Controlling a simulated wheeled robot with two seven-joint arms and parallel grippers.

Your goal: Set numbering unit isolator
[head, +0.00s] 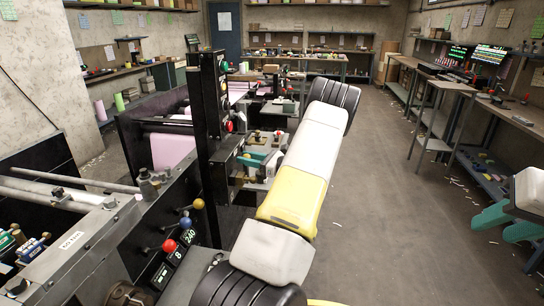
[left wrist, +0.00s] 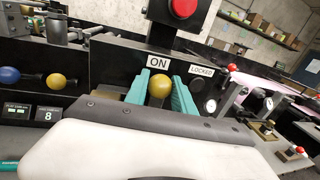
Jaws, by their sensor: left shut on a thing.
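The isolator knob, a yellow ball (left wrist: 159,87), sits on a black panel between a white ON label (left wrist: 158,62) and a LOCKED label (left wrist: 201,71). My left gripper (left wrist: 161,78) has its teal fingers shut on this ball, one on each side. In the head view the left gripper (head: 258,160) is at the machine's black post, partly covered by my arm; the ball is not clear there. My right gripper (head: 506,224) is at the right edge, away from the machine, with its teal fingers apart and nothing seen between them.
A red button (left wrist: 183,8) is above the ON label. Yellow (head: 198,204), blue (head: 185,222) and red (head: 169,245) ball levers stand beside displays on the near panel. A pink roll (head: 172,151) lies in the machine. The floor (head: 400,210) to the right is mostly clear.

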